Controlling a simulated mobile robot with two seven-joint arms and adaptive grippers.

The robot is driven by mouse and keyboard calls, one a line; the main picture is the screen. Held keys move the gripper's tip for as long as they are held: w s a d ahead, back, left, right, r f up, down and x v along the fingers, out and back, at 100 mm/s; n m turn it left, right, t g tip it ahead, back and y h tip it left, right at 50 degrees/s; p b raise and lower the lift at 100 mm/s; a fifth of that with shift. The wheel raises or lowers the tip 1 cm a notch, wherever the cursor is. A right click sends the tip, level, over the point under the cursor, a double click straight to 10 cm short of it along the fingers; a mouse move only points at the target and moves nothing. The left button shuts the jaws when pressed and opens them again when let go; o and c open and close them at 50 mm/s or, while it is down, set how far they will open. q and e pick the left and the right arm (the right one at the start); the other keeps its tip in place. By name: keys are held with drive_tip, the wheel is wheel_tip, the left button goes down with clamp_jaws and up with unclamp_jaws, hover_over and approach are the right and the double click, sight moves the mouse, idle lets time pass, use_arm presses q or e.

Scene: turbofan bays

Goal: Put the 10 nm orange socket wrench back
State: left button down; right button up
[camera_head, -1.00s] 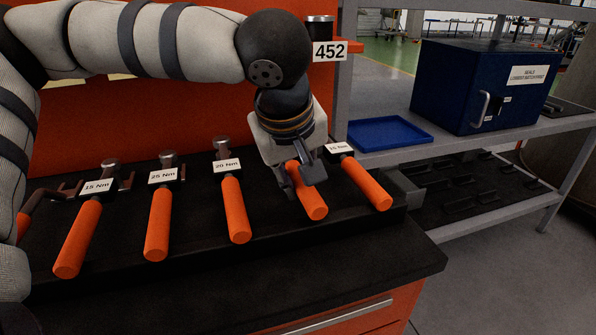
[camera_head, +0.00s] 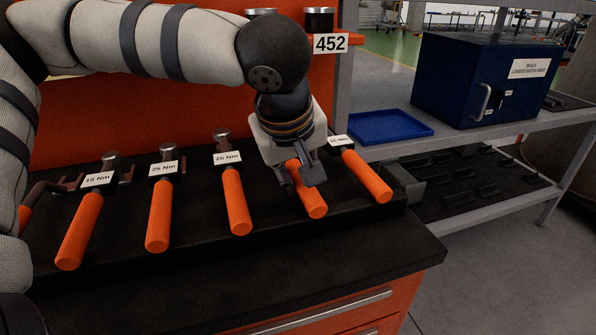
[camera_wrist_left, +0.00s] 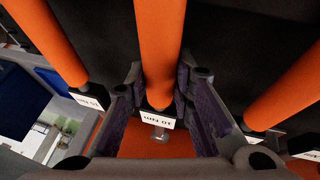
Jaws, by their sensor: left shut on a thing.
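The 10 Nm socket wrench with its orange handle (camera_head: 313,201) is in the row on the black rack, second from the right. Its 10 Nm label (camera_wrist_left: 160,120) shows between the fingers in the wrist view. My left gripper (camera_head: 306,178) is over this wrench from above, shut on it near the label end of the handle. The fingers also show on both sides of it in the wrist view (camera_wrist_left: 160,100). The gripper hides the wrench's head in the head view. I cannot tell whether the wrench touches the rack. My right gripper is not in view.
Orange wrenches labelled 15 Nm (camera_head: 80,232), 25 Nm (camera_head: 159,215) and 20 Nm (camera_head: 235,200) lie to the left. Another wrench (camera_head: 366,177) lies close on the right. A blue tray (camera_head: 388,127) and dark blue box (camera_head: 470,82) stand on the shelf at right.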

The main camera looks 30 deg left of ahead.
use_arm(q)
drive_tip(key=c, duration=1.3)
unclamp_jaws()
drive_tip(key=shift+f, duration=0.1)
drive_tip(key=v, duration=1.2)
